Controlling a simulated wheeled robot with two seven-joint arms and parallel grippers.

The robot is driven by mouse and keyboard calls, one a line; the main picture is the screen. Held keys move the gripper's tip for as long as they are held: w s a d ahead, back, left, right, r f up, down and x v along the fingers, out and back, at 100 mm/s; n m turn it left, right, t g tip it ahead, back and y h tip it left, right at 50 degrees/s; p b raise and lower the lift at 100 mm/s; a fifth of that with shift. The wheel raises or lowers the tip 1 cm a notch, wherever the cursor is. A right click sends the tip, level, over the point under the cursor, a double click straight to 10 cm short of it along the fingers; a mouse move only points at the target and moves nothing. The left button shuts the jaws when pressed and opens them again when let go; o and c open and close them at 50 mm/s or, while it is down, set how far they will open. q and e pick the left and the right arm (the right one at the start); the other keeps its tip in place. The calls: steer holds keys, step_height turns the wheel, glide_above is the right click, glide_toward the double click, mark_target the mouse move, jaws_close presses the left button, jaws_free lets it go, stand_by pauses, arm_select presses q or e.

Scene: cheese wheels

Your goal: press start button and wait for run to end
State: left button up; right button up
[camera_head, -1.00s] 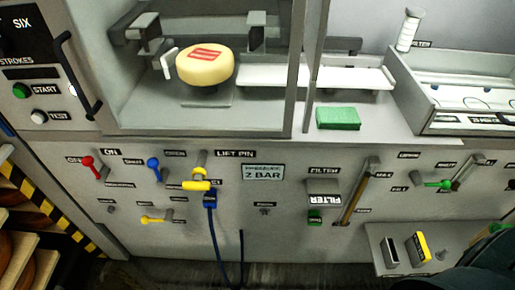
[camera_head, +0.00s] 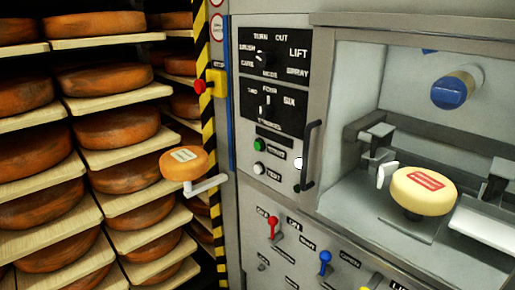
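The green start button (camera_head: 260,144) sits on the left part of the machine's front panel, with its label to the right. It stands out from the panel and nothing touches it. A white test button (camera_head: 259,170) is just below it. A pale yellow cheese wheel (camera_head: 424,190) with a red label rests on a small support inside the machine's chamber. A blue-ended cylinder (camera_head: 452,90) is above it on the back wall. Neither of my grippers shows in this view.
A dark vertical handle (camera_head: 309,155) stands out right of the buttons. A small orange wheel (camera_head: 184,163) on a grey arm (camera_head: 206,185) sticks out left of the panel. Shelves (camera_head: 125,151) of cheese wheels fill the left. Red (camera_head: 273,227) and blue (camera_head: 325,262) levers are below.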

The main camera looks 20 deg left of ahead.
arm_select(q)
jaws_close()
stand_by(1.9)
